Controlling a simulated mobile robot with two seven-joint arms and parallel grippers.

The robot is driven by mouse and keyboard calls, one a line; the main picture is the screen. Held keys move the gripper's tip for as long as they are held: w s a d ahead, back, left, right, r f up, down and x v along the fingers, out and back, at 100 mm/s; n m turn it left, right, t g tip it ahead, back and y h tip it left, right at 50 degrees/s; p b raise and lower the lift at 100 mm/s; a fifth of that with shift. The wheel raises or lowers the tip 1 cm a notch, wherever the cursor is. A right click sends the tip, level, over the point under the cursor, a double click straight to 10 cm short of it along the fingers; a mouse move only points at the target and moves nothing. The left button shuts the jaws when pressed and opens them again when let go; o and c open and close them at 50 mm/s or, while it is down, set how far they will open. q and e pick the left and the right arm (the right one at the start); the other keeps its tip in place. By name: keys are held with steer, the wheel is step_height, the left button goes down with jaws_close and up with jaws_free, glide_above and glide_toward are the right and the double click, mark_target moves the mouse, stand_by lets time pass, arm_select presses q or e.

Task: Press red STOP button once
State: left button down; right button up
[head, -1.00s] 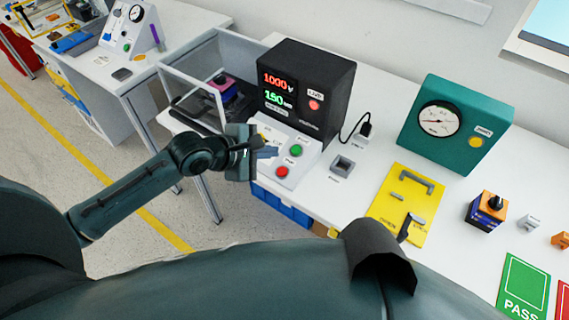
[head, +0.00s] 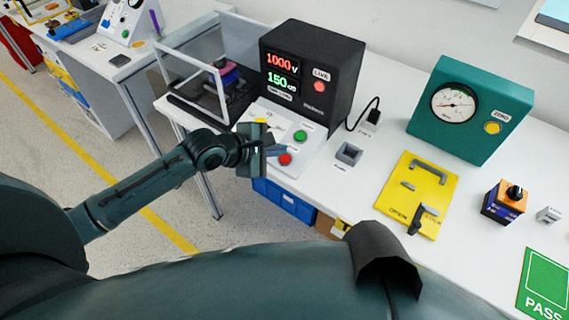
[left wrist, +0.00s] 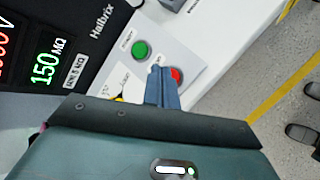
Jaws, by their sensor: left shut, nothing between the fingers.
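The red STOP button (head: 285,159) sits on the sloping light panel (head: 262,109) in front of the black tester, below the green button (head: 300,136). In the left wrist view the red button (left wrist: 177,75) is partly hidden behind my fingertips. My left gripper (head: 277,151) is shut and empty, with its blue fingertips beside the red button. I cannot tell whether they touch it. It also shows in the left wrist view (left wrist: 161,75), pointing at the panel between the red and green buttons. My right gripper is not in view.
The black tester (head: 335,70) reads 1000 V and 150. A clear enclosure (head: 180,60) stands to its left.

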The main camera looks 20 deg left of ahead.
arm_select(q)
steer(key=shift+w+d+f, duration=0.1)
steer(key=shift+w+f, duration=0.1)
steer(key=shift+f, duration=0.35)
steer(key=shift+f, duration=0.15)
stand_by(1.6)
steer(key=shift+w+f, duration=0.1)
steer(key=shift+f, duration=0.1)
steer(key=shift+w+d+f, duration=0.1)
steer(key=shift+f, duration=0.4)
stand_by(0.8)
steer(key=shift+s+r+p, duration=0.25)
steer(key=shift+r+p, duration=0.55)
steer(key=shift+p, duration=0.65)
